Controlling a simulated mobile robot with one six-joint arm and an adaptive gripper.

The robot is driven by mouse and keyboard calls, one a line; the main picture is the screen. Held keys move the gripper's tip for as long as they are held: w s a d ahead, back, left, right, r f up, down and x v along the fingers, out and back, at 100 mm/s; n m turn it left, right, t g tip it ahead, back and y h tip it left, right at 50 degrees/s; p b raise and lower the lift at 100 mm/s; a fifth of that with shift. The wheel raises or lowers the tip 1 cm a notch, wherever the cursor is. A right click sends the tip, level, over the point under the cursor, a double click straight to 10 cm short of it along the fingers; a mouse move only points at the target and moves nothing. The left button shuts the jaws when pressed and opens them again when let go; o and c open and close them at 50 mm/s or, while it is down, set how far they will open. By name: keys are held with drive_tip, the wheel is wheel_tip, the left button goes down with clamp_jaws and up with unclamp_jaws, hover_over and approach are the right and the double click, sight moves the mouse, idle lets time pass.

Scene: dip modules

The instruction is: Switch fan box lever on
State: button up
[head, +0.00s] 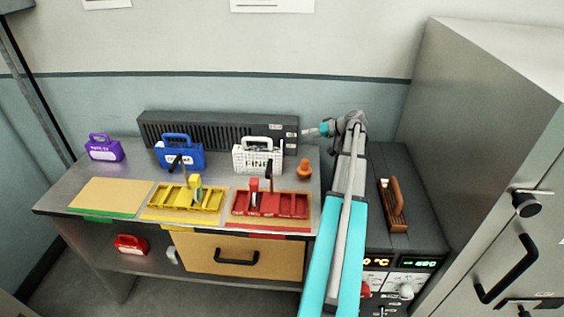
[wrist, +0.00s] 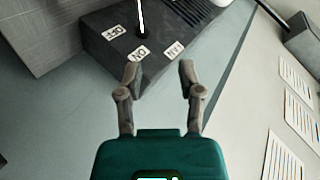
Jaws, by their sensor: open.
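The fan box (head: 215,133) is a long dark grey vented box at the back of the bench, against the wall. Its labelled end fills the top of the wrist view (wrist: 160,25), with OFF, ON and FAN labels. A thin lever (wrist: 141,16) with a pale shaft and dark base rises between the OFF and ON labels; I cannot tell which way it is set. My gripper (wrist: 159,73) is open and empty, its fingertips near the labelled end and apart from the lever. In the head view my gripper (head: 310,131) is just right of the fan box.
On the bench are a purple caddy (head: 104,148), a blue caddy (head: 180,153), a white caddy (head: 258,157), an orange item (head: 304,169), a yellow tray (head: 185,199) and a red tray (head: 270,204). A tall grey cabinet (head: 490,130) stands right.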

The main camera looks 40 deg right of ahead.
wheel_tip(320, 180, down, 4)
drive_tip(key=b, duration=0.3)
drive_tip(key=shift+s+d+f, duration=0.1)
drive_tip(key=shift+d+f, duration=0.05)
drive_tip(key=shift+f, duration=0.05)
drive_tip(key=b+x, duration=0.6)
drive_tip(key=x, duration=0.6)
drive_tip(key=shift+f, duration=0.2)
drive_tip(key=shift+b+x, duration=0.4)
drive_tip(key=shift+x, duration=0.4)
drive_tip(key=shift+r, duration=0.15)
drive_tip(key=shift+c, duration=0.2)
clamp_jaws()
